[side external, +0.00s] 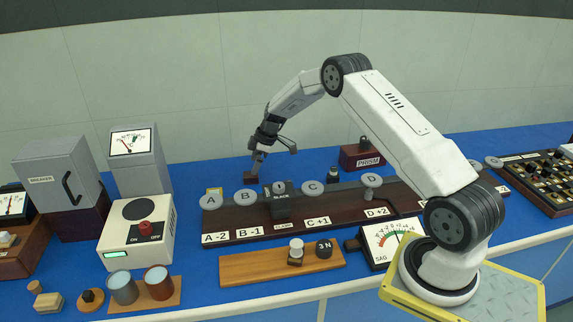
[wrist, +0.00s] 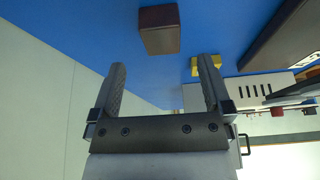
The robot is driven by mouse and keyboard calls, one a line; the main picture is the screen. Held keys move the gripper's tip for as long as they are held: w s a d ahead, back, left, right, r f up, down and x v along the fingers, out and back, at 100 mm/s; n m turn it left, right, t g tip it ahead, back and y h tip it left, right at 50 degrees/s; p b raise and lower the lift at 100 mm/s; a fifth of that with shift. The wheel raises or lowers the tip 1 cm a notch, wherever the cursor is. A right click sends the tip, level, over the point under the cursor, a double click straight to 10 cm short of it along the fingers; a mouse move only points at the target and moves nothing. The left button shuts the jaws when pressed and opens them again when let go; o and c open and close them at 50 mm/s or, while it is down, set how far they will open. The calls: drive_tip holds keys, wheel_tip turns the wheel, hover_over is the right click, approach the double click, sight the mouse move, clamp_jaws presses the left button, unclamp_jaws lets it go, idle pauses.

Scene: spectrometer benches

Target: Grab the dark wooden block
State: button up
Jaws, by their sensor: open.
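The dark wooden block (wrist: 159,30) shows at the top middle of the wrist view, resting on the blue bench top. It lies beyond my fingertips, roughly in line with the gap between them. In the side view the dark block (side external: 250,178) is small and sits behind the lettered rail, partly hidden by my fingers. My gripper (side external: 257,163) points down just above it. In the wrist view my gripper (wrist: 163,66) is open, with nothing between its fingers. I cannot tell the exact height of the fingers over the block.
A lettered dark rail with grey discs (side external: 312,188) stands in front of the block. A yellow block (wrist: 206,63) lies near my right finger in the wrist view. A red-brown labelled box (side external: 362,157) stands to the right.

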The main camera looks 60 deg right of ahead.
sight(251, 178)
drive_tip(key=shift+x, duration=2.55)
drive_tip(key=shift+s, duration=0.2)
drive_tip(key=c, duration=1.3)
drive_tip(key=shift+c, duration=0.2)
drive_tip(key=shift+r, duration=0.15)
